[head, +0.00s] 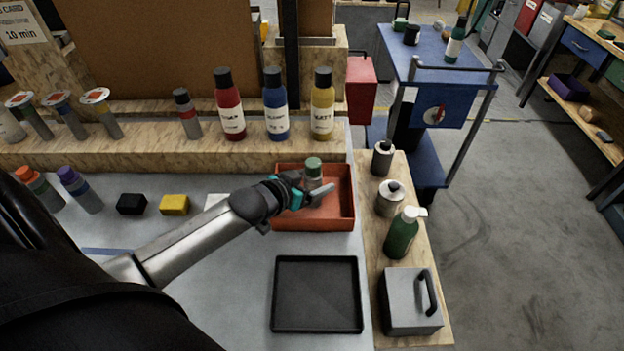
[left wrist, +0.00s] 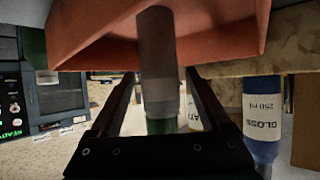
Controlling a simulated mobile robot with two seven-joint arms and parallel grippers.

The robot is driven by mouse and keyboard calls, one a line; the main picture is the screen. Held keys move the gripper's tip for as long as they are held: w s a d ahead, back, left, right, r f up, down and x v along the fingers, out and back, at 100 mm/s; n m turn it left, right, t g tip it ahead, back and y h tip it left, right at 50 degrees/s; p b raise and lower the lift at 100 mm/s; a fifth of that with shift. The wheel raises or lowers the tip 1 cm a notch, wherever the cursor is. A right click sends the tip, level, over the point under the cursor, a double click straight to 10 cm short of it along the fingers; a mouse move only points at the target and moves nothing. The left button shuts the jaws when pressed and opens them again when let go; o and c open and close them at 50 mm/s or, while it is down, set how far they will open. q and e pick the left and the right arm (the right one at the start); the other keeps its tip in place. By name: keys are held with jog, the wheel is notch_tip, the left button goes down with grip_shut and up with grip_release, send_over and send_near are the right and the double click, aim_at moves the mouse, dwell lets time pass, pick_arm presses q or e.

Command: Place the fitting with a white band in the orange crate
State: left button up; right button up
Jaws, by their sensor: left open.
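The fitting (head: 313,165) is a grey cylinder with a green end, inside the orange crate (head: 342,224). In the left wrist view the fitting (left wrist: 157,45) shows a paler band near its green end, and the crate (left wrist: 90,30) appears at the top. The fitting looks roughly upright, its grey end inside the crate; whether that end rests on the floor is hard to tell. My left gripper (head: 311,191) is over the crate, its fingers open on either side of the fitting. My right gripper is not in view.
A black tray (head: 317,294) lies in front of the crate. Red (head: 229,108), blue (head: 275,108) and yellow (head: 322,108) bottles stand on the ledge behind. A green pump bottle (head: 401,235) and a grey box (head: 408,303) stand at right. Black and yellow (head: 174,205) blocks lie left.

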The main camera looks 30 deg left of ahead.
pick_arm(q)
jog(key=shift+s+r, duration=0.2)
jog(key=shift+r, duration=0.05)
jog(key=p+v, duration=0.2)
jog(key=v, duration=0.9)
jog(key=shift+s+a+r+p, duration=0.15)
jog(key=shift+s+p, duration=0.1)
jog(key=shift+p, duration=0.15)
